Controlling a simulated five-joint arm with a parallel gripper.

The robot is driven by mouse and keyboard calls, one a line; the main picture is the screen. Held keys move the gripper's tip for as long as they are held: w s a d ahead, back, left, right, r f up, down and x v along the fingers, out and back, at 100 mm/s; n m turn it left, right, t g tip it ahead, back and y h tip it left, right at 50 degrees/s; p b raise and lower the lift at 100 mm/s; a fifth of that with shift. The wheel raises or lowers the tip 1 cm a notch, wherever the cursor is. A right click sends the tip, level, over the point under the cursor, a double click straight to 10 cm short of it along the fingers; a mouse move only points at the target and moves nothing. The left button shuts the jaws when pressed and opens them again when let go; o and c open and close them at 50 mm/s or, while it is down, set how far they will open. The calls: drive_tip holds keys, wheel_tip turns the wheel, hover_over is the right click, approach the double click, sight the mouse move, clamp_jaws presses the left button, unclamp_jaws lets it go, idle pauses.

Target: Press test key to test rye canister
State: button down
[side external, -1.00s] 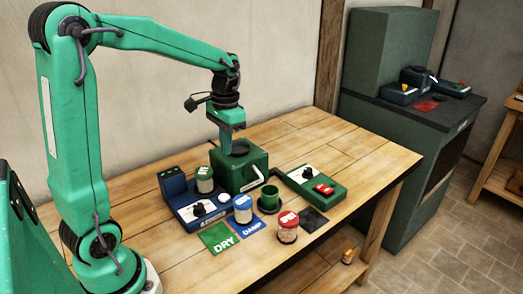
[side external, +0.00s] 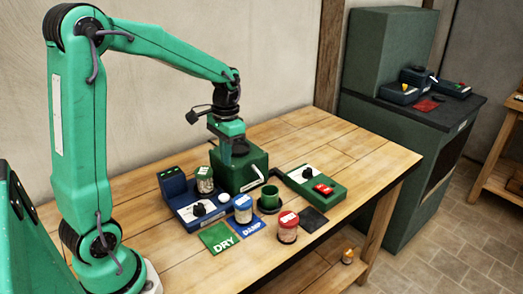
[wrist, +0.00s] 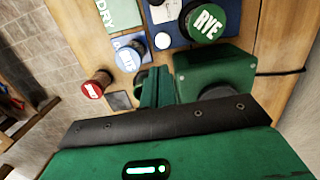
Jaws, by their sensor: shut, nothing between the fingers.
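The key also shows in the wrist view (wrist: 161,41). The rye canister (side external: 204,184), a clear jar, stands upright on the tester; its green lid reads RYE in the wrist view (wrist: 207,23). My gripper (side external: 236,147) is shut and empty, above the green mill box (side external: 241,175), behind and to the right of the tester. Its closed fingers (wrist: 156,78) appear apart from the key and canister.
A blue-lidded canister (side external: 243,210) and a red-lidded one (side external: 288,230) stand in front, by DRY (side external: 219,237) and DAMP cards. A green cup (side external: 269,195) and a green control box (side external: 312,185) with a red switch are to the right. The bench's far right is clear.

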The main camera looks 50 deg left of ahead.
sight(224, 196)
drive_tip(key=f, duration=0.7)
drive_tip(key=s+f, duration=0.1)
drive_tip(key=f, duration=0.3)
drive_tip(key=shift+a, duration=0.1)
drive_tip(key=shift+s+f, duration=0.2)
drive_tip(key=shift+f, duration=0.9)
wheel_tip(224, 196, up, 15)
drive_tip(key=w, duration=0.2)
drive_tip(key=shift+w+r, duration=0.15)
idle(0.7)
